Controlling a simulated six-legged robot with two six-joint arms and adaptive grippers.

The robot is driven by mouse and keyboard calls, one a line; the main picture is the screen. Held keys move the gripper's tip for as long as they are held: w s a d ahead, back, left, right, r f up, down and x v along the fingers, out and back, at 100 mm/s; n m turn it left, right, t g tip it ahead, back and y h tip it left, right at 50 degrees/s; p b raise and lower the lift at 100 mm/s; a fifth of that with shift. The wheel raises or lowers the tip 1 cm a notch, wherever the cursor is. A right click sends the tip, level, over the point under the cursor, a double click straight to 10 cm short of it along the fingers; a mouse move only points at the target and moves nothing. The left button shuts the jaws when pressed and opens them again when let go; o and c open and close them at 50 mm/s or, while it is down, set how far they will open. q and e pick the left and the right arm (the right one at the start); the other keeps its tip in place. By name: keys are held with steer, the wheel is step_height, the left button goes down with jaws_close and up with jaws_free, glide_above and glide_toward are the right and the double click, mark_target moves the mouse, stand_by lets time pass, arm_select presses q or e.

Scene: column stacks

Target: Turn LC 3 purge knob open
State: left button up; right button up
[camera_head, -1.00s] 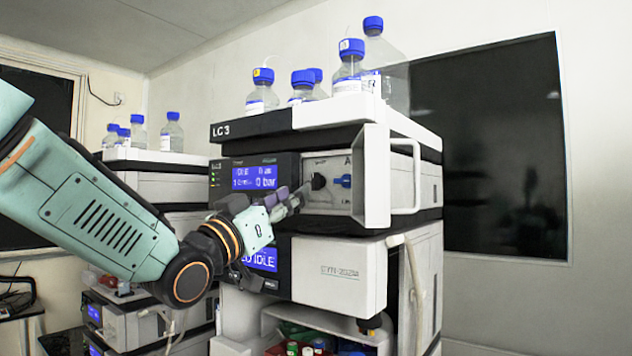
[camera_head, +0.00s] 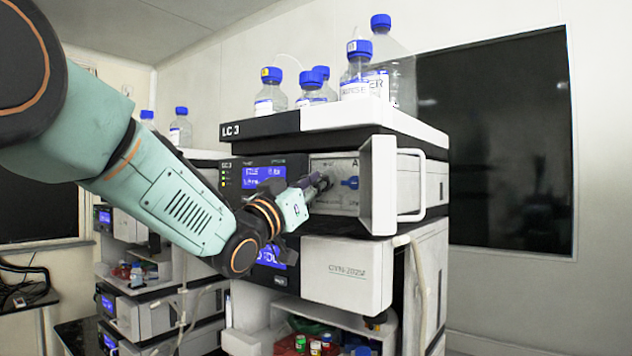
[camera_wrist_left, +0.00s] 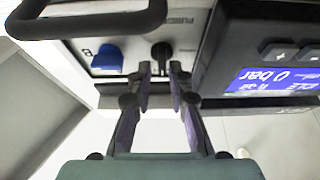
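The LC 3 stack (camera_head: 262,127) stands in the middle of the head view, with an open panel bay in its pump module. In the left wrist view, the black purge knob (camera_wrist_left: 162,50) sits on the pale panel, straight ahead of my fingers. My left gripper (camera_head: 320,183) is at this panel. Its two fingers (camera_wrist_left: 160,69) are apart with a gap between them, lined up on either side of the knob; I cannot tell whether they touch it. In the head view the fingers largely hide the knob. My right gripper is not in view.
A blue knob (camera_head: 350,183) sits right of the black one; it also shows in the left wrist view (camera_wrist_left: 107,57). An open white door (camera_head: 378,190) with a handle (camera_head: 415,185) stands out at the right. Blue-capped bottles (camera_head: 358,72) stand on top.

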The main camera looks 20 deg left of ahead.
arm_select(q)
steer(key=shift+w+d+f, duration=0.1)
steer(key=shift+w+d, duration=0.05)
steer(key=shift+w, duration=0.05)
steer(key=shift+c, duration=0.8)
steer(key=shift+w, duration=0.1)
steer(key=shift+c, duration=0.7)
steer(key=shift+a+f, duration=0.1)
steer(key=shift+a, duration=0.1)
jaws_close()
steer(key=shift+d, duration=0.1)
